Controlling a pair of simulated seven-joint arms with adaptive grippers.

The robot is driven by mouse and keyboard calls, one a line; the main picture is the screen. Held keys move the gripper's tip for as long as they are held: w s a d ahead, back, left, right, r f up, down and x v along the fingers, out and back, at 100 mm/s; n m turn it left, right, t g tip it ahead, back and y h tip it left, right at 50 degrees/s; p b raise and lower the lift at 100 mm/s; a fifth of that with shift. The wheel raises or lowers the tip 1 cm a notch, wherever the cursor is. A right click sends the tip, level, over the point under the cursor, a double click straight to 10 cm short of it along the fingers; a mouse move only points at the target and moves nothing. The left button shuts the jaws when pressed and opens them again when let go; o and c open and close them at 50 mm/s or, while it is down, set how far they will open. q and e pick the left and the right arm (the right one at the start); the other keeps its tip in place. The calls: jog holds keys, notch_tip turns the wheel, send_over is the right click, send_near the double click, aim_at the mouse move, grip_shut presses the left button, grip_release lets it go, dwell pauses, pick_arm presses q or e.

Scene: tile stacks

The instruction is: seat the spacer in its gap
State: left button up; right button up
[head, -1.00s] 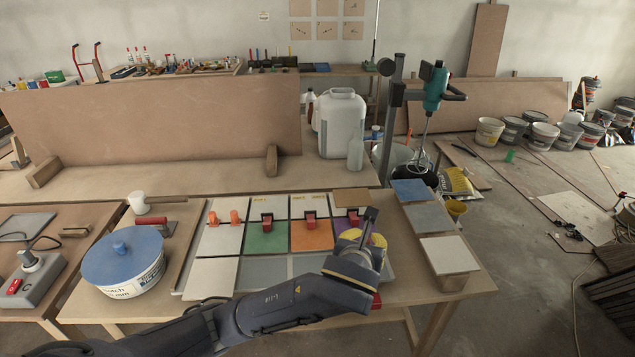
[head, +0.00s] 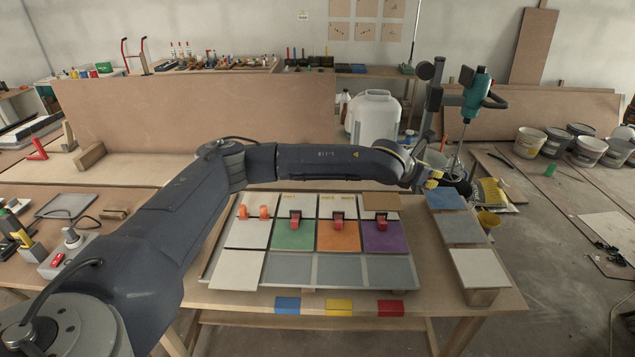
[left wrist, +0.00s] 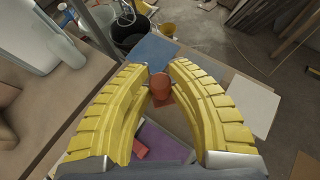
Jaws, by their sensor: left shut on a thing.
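My left gripper (head: 434,180) is beyond the right back corner of the tile board. Its yellow fingers (left wrist: 160,78) in the left wrist view are closed around a small orange-red piece (left wrist: 160,88), which looks like a spacer. The piece is hidden in the head view. Two orange spacers (head: 254,211) stand on the white tile at the board's left. Red pieces stand on the green tile (head: 292,236), the orange tile (head: 338,237) and the purple tile (head: 384,239). I cannot tell which gap is the spacer's. My right gripper is not in view.
Blue, grey and white tiles (head: 480,268) lie to the board's right. A white canister (head: 375,120) and a mixer (head: 475,98) stand behind. My left arm spans the board's back edge.

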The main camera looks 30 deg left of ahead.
pick_arm(q)
jog(key=shift+w+a+r+m+h, duration=0.25)
jog(key=shift+w+a+m+h, duration=0.25)
jog(key=shift+w+a, duration=0.15)
jog(key=shift+a+m+g+h, duration=0.5)
jog(key=shift+a+m+h, duration=0.05)
jog(key=shift+m+h, duration=0.05)
jog(key=m+g+h, duration=0.5)
jog(key=m+g, duration=0.2)
jog(key=m, duration=0.1)
send_over(317, 212)
notch_tip(317, 212, down, 10)
jog(key=shift+d+f, duration=0.1)
jog(key=shift+f, duration=2.6)
jog(key=shift+f+n+t, duration=0.3)
jog(key=shift+t, duration=0.1)
jog(key=shift+f, duration=0.7)
